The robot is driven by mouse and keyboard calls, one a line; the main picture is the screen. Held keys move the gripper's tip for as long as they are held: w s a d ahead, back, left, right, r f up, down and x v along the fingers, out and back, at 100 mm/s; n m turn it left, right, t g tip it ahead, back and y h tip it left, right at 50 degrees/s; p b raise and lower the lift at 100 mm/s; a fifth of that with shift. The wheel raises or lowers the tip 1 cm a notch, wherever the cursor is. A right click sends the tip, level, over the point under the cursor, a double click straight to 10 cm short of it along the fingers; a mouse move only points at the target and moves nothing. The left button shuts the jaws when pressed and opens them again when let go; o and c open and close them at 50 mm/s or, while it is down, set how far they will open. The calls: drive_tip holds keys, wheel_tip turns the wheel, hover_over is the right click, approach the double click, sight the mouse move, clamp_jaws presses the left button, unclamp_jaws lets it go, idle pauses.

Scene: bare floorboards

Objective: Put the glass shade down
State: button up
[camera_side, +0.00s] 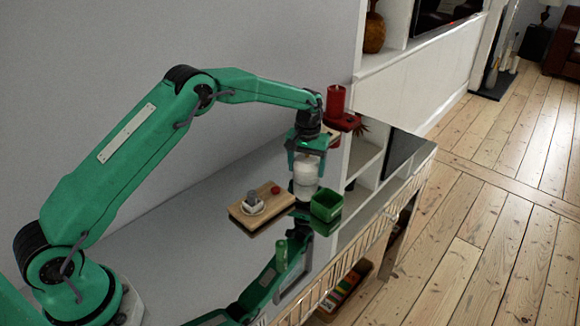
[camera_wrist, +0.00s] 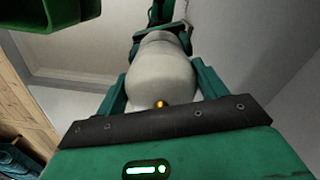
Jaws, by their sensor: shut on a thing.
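The glass shade is a whitish, frosted, rounded piece (camera_side: 306,177). My gripper (camera_side: 306,161) is shut on it and points down over the glossy grey top. The shade hangs upright below the jaws, between the wooden board and the green box. Its lower end is close to the glossy surface; I cannot tell whether it touches. In the wrist view the shade (camera_wrist: 158,72) fills the middle between the teal fingers of my gripper (camera_wrist: 160,92), and a small orange spot shows on it.
A wooden board (camera_side: 243,220) with a grey-and-white fitting (camera_side: 254,204) and a red knob (camera_side: 275,190) lies left of the shade. A green open box (camera_side: 326,206) stands close on the right. A red candle (camera_side: 336,100) stands behind. The glossy top (camera_side: 190,235) is clear at front left.

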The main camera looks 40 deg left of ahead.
drive_tip(key=o, duration=1.1)
wheel_tip(320, 180, up, 11)
drive_tip(key=shift+r, duration=0.65)
